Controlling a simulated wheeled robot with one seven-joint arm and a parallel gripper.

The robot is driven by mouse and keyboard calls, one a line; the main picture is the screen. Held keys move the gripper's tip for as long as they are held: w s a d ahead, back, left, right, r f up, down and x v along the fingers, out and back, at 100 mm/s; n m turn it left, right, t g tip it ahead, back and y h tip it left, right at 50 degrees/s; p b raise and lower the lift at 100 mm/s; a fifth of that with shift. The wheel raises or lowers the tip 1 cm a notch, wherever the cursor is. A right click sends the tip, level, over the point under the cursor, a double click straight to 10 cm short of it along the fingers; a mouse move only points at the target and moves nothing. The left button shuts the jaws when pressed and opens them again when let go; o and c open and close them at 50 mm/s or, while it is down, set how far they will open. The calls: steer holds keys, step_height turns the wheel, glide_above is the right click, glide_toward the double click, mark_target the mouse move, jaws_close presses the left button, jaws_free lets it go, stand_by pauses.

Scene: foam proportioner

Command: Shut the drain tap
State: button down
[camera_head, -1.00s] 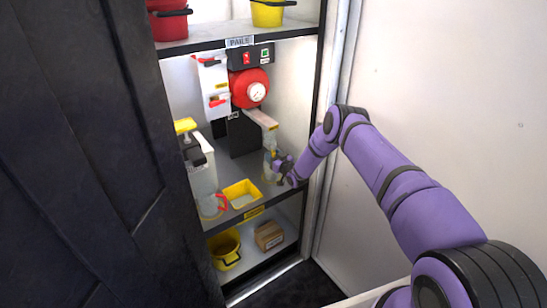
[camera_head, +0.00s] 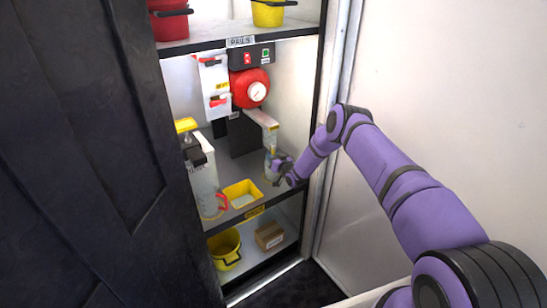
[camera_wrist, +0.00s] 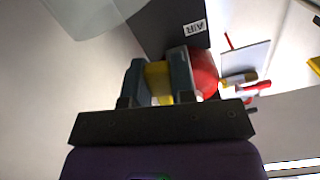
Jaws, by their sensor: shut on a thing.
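My gripper (camera_head: 276,164) is at the right end of the middle shelf, beside a small clear vessel (camera_head: 268,170). In the wrist view, the two grey fingers (camera_wrist: 159,82) are closed on a small yellow piece (camera_wrist: 158,72), which looks like the drain tap's handle. The tap's body and outlet are mostly hidden by the fingers, so I cannot tell how far it is turned. In the head view the grip is small and partly covered by my wrist.
A yellow tray (camera_head: 242,194) and a white container with a red handle (camera_head: 203,175) stand to the left. A dark block labelled AIR (camera_wrist: 170,25) is close in the wrist view. The cabinet's right side is near my arm.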

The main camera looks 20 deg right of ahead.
steer(key=m, duration=0.1)
steer(key=a+m, duration=0.1)
steer(key=m, duration=0.1)
steer(key=shift+s+a+r+m, duration=0.15)
steer(key=shift+s+r+m, duration=0.05)
steer(key=shift+s+m, duration=0.1)
steer(key=shift+s+a+r+m, duration=0.1)
steer(key=shift+a+r+m, duration=0.4)
steer(key=shift+m, duration=1.25)
steer(key=shift+s+a+r+m, duration=0.2)
steer(key=shift+r+m, duration=0.5)
steer(key=shift+m, duration=1)
steer(key=shift+s+a+r+m, duration=0.1)
steer(key=shift+a+r+m, duration=0.45)
steer(key=shift+m, duration=1.2)
steer(key=shift+r, duration=0.1)
steer(key=shift+d, duration=0.1)
steer(key=c, duration=1)
jaws_free()
steer(key=shift+o, duration=0.2)
steer(key=v, duration=1)
steer(key=shift+s, duration=0.35)
